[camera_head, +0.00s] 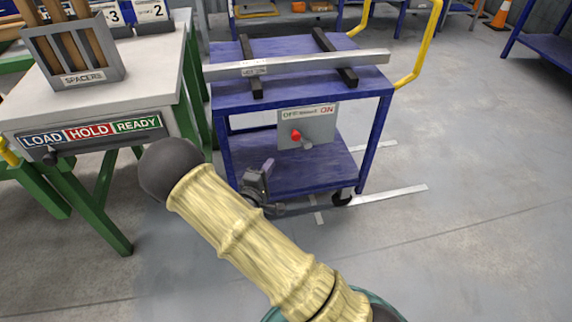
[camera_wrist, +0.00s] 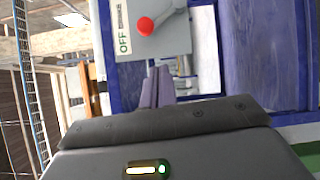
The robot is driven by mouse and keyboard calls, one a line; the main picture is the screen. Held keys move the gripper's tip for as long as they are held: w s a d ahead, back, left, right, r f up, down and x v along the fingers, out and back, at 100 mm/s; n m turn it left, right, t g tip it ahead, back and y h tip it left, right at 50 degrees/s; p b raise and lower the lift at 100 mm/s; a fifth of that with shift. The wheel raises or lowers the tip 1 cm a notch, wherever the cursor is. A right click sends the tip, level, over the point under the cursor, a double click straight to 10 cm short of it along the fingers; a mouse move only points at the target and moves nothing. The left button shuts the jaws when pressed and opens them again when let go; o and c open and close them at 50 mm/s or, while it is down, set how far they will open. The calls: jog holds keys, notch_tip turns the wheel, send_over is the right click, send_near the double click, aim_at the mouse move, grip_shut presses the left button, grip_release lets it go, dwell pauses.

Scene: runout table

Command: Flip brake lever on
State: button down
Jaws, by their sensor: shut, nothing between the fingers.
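The brake panel (camera_head: 318,128) is a grey plate on the side of the blue cart, marked OFF at left and ON at right in the head view. Its lever has a red knob (camera_head: 295,135), which leans to the OFF side. In the wrist view the panel (camera_wrist: 172,42) appears turned sideways, with the red knob (camera_wrist: 145,26) near the OFF label and ON out of frame. My gripper (camera_head: 267,166) is low and left of the knob in the head view. In the wrist view its fingers (camera_wrist: 158,72) are together and empty, apart from the knob.
The blue cart (camera_head: 228,92) carries a long metal bar (camera_head: 300,64) on two dark supports, and has a yellow handle (camera_head: 425,45). A white-topped table (camera_head: 150,80) with a spacers box (camera_head: 75,75) stands at left. The floor at right is open.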

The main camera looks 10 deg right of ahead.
jog(key=f+n+t+b, duration=0.1)
jog(key=s+a+f+n+h+b, duration=0.1)
jog(key=s+a+f+n+t+b, duration=0.1)
jog(key=f, duration=0.1)
jog(key=shift+a+t+h, duration=0.1)
jog(key=shift+t+h, duration=0.2)
jog(key=shift+h, duration=0.1)
jog(key=b, duration=0.4)
send_near(292, 132)
jog(key=w+a+f, duration=0.1)
jog(key=w, duration=0.1)
jog(key=d, duration=0.1)
jog(key=d+r+b, duration=0.1)
jog(key=w+d+b, duration=0.1)
jog(key=shift+w+d+r, duration=0.1)
jog(key=shift+d+r, duration=0.15)
jog(key=shift+r, duration=0.1)
jog(key=shift+a+r+p, duration=0.1)
jog(key=shift+r+p, duration=0.1)
jog(key=shift+p, duration=0.1)
